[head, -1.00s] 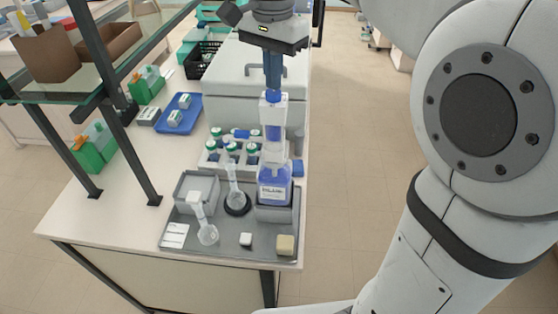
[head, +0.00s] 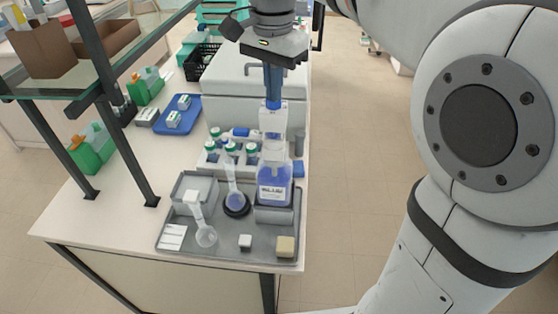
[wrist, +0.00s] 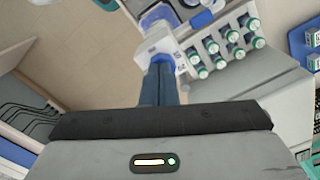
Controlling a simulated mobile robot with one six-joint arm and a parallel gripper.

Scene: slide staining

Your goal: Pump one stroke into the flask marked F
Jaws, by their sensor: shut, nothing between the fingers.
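In the wrist view the shut fingertips (wrist: 160,66) meet the white pump head (wrist: 158,46). A long-necked flask (head: 235,200) stands in a dark ring left of the bottle, with blue liquid in its bulb. No letter F is readable on either.
The grey tray (head: 225,250) also holds a grey box, a white card (head: 172,237) and two small blocks. A rack of green-capped vials (head: 212,158) stands behind the flasks. A dark shelf post (head: 125,150) rises at left.

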